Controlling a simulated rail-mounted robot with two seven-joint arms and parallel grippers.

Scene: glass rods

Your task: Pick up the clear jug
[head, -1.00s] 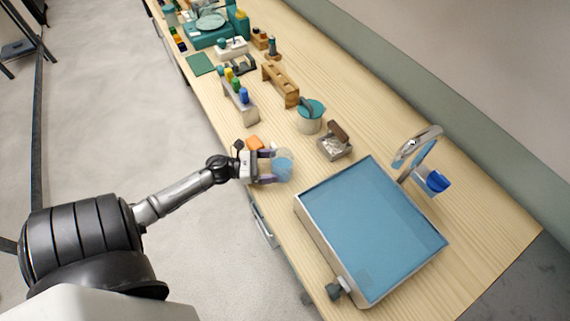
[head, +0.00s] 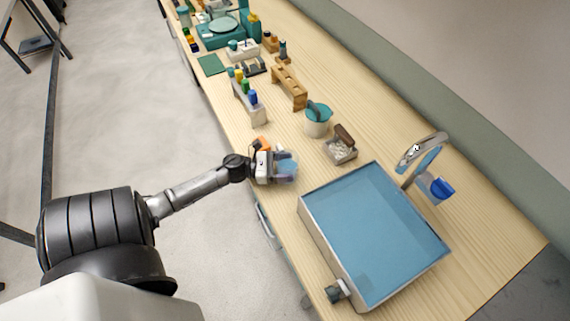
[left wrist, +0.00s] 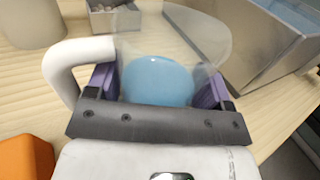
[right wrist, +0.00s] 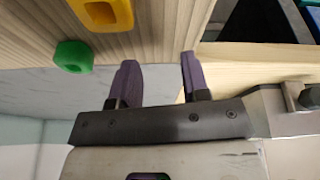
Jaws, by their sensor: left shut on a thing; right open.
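The clear jug (left wrist: 213,45) holds light blue liquid and stands near the front edge of the wooden bench, left of the blue basin. A white handle (left wrist: 72,62) shows at its left in the left wrist view. In the head view the jug (head: 289,167) is partly hidden by my left gripper (head: 286,168). The left gripper (left wrist: 160,88) is shut on the jug, with one purple finger on either side. My right gripper (right wrist: 158,78) is open and empty in the right wrist view, and it is out of the head view.
The blue basin (head: 314,238) has a metal tap (head: 424,150) behind it. An orange block (head: 261,145) sits close behind the left gripper. A small box (head: 341,153) and a white pot (head: 317,127) stand further back. Yellow (right wrist: 104,12) and green (right wrist: 73,56) pieces show near the right gripper.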

